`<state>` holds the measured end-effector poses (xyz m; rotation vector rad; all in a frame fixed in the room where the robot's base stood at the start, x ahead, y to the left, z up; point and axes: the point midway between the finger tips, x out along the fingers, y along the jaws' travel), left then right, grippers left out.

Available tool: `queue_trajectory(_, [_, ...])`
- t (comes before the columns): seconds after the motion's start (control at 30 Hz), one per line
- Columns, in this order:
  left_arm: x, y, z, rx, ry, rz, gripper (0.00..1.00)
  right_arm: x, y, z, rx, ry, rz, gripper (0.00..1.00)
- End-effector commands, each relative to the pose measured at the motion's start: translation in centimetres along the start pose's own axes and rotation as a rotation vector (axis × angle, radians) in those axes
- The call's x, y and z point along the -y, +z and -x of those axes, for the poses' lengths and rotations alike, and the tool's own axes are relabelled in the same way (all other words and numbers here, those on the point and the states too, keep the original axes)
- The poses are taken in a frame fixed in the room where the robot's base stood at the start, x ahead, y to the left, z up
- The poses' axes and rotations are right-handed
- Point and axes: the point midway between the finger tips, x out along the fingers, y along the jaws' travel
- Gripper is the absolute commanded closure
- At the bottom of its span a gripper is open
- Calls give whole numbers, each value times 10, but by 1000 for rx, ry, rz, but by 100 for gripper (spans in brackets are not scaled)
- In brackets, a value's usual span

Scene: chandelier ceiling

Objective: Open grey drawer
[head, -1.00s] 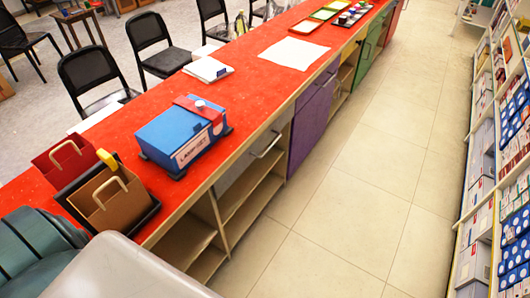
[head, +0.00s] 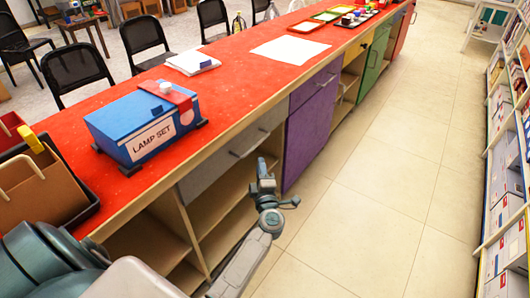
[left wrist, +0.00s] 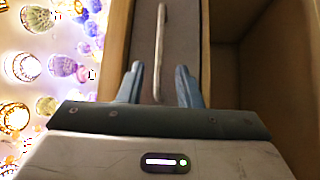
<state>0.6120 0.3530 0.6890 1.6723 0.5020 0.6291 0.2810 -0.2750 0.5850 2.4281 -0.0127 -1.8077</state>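The grey drawer (head: 212,174) is in the counter's front, under the red top, and looks closed. Its thin metal handle (head: 250,143) runs along the front. In the left wrist view the drawer's grey front (left wrist: 182,40) and the pale handle (left wrist: 160,50) lie straight ahead. My left gripper (head: 265,172) is in front of the drawer, near the handle's right end. In the left wrist view its two fingers (left wrist: 159,70) are spread, with the handle's near end between them, not visibly clamped. My right gripper is not in view.
A blue lamp set box (head: 145,122) stands on the red counter above the drawer. Open shelves (head: 215,205) lie below it, and a purple cabinet door (head: 309,130) is to its right. The tiled aisle (head: 385,180) is clear, with stocked shelves (head: 505,170) at the right.

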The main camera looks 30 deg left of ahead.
Motion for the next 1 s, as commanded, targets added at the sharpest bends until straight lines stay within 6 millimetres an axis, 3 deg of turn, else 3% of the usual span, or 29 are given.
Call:
queue_trajectory(0.4, [-2,0,-70,-1,3,0,68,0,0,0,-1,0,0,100])
queue_trajectory(0.6, [0,0,-97,0,1,0,68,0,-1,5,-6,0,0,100])
queue_trajectory(1.0, [0,0,-106,0,-1,0,68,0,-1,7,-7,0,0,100])
